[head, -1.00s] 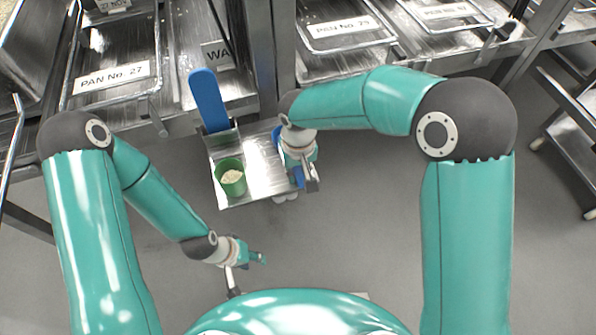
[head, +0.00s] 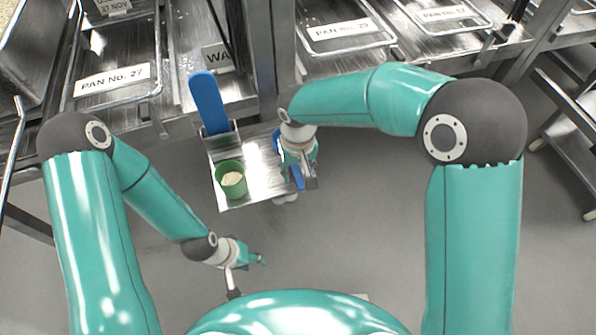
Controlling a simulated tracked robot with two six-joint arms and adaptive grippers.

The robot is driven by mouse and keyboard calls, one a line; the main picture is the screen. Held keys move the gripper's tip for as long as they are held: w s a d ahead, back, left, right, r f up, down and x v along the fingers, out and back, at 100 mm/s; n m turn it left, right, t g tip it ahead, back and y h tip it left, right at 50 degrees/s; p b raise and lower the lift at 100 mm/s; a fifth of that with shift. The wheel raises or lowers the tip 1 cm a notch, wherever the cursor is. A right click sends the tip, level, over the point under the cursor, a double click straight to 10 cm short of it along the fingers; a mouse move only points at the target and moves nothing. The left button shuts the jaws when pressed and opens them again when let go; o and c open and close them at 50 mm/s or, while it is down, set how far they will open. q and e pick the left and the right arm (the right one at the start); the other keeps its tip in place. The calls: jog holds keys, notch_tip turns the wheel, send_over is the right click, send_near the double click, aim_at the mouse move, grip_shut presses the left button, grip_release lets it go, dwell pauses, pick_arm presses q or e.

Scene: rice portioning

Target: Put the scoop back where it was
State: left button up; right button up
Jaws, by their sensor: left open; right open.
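A blue scoop handle (head: 208,100) stands tilted at the back left of a small metal tray (head: 262,180), its lower end at a metal holder (head: 222,143). Another blue piece (head: 298,178) shows beside my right gripper (head: 308,184) at the tray's right edge; most of it is hidden by the gripper, and I cannot tell if it is the scoop. My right gripper is open. My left gripper (head: 250,272) is open and empty, low over the floor in front of the tray. A green cup (head: 231,180) with rice in it stands on the tray's left part.
Metal racks with labelled pans, such as PAN No. 27 (head: 112,80) and another pan (head: 343,32), line the back. A metal cart (head: 575,130) stands at the right. The grey floor (head: 370,220) between my arms is clear.

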notch_tip(320, 180, up, 10)
jog(key=p, duration=0.1)
jog(key=shift+s+p, duration=0.15)
jog(key=shift+p, duration=0.15)
jog(key=shift+d, duration=0.1)
jog(key=s+d+f+m+g, duration=0.3)
jog(key=s+d+f+g, duration=0.1)
jog(key=d+f, duration=0.8)
jog(key=s+f+m+t+y, duration=0.1)
jog(key=s+f+m+y, duration=0.25)
jog(key=s+f, duration=1.2)
jog(key=w+r+t+p, duration=0.3)
jog(key=r+p, duration=1.3)
jog(key=r, duration=0.1)
jog(key=shift+d+n+p, duration=0.15)
jog(key=shift+n+p, duration=0.2)
jog(key=shift+n, duration=0.1)
